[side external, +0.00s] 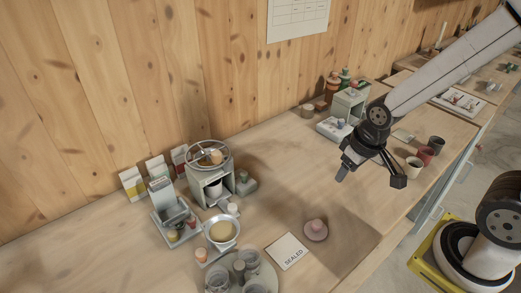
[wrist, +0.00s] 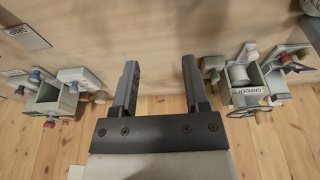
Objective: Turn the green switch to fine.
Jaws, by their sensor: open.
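No green switch can be picked out with certainty. In the wrist view, a small green piece (wrist: 19,90) shows at the left beside a grey machine (wrist: 48,98), which also has a blue knob (wrist: 35,75); I cannot tell whether the green piece is the switch. No fine mark is legible. A grey machine (side external: 350,104) also stands at the back right in the side view, with a pale box in front. My gripper (side external: 341,178) hangs above the bench, in front of that machine and apart from it. Its two fingers (wrist: 158,85) are spread, with nothing between them.
Another grey machine (side external: 199,176) with a round top frame stands at the left; a machine labelled GRINDER (wrist: 248,90) shows in the wrist view. Cups (side external: 425,155) stand right of my gripper. A SEALED card (side external: 287,251) and a pink knob-like piece (side external: 316,228) lie in front.

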